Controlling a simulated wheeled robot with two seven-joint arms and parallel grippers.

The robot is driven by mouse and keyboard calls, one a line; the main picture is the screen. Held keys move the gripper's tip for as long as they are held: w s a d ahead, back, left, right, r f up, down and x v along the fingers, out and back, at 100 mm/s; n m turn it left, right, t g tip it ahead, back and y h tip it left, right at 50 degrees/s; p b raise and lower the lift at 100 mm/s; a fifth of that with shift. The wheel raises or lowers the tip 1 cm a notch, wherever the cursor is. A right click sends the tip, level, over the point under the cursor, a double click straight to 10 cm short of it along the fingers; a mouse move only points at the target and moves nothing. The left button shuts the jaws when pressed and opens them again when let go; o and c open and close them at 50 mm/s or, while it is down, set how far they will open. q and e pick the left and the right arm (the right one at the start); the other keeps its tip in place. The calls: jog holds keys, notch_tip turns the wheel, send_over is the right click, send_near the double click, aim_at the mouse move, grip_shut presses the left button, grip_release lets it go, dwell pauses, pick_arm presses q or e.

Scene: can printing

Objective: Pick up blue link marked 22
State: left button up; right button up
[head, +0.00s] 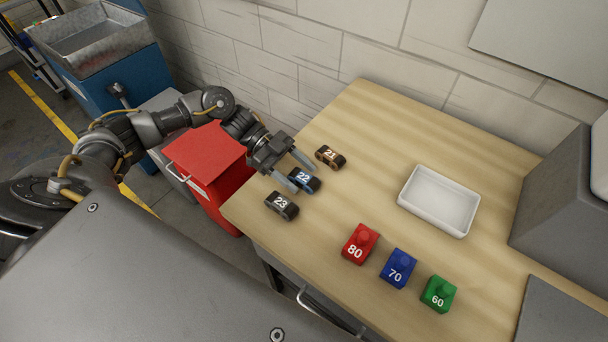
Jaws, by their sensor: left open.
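The blue link marked 22 (304,179) lies on the wooden table (380,130) near its left edge. It sits between a brown link marked 21 (330,157) behind it and a black link marked 23 (282,205) in front of it. My left gripper (299,171) is open, with its fingers pointing right, close at the link marked 22. One finger shows at the link's near left side and the other on its far side. I cannot tell whether they touch it. My right gripper is not in view.
A red block marked 80 (360,244), a blue block marked 70 (398,268) and a green block marked 60 (438,294) stand at the front. An empty white tray (438,201) is at the right. A grey box (565,200) stands beyond it. A red cabinet (212,165) is left of the table.

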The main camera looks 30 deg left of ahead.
aim_at(296, 173)
pick_arm(q)
jog(key=shift+d+f, duration=0.15)
jog(key=shift+d, duration=0.05)
jog(key=c, duration=1.1)
jog(key=shift+r, duration=0.45)
jog(key=shift+s+a+r+b, duration=0.15)
jog(key=shift+r+b, duration=0.25)
jog(key=shift+r, duration=0.25)
jog(key=shift+w+a+r+b, duration=0.15)
jog(key=shift+r+b, duration=0.2)
jog(key=shift+r, duration=0.25)
jog(key=s+a+r+b, duration=0.1)
jog(key=s+a+r, duration=0.1)
jog(key=a+r, duration=0.1)
jog(key=s+a+r+b, duration=0.1)
jog(key=s+a+r, duration=0.1)
jog(key=a+r, duration=0.1)
jog(key=s+a+r+b, duration=0.1)
jog(key=s+a+r, duration=0.2)
jog(key=a, duration=0.2)
jog(key=shift+a+r+b, duration=0.3)
jog(key=shift+a, duration=0.05)
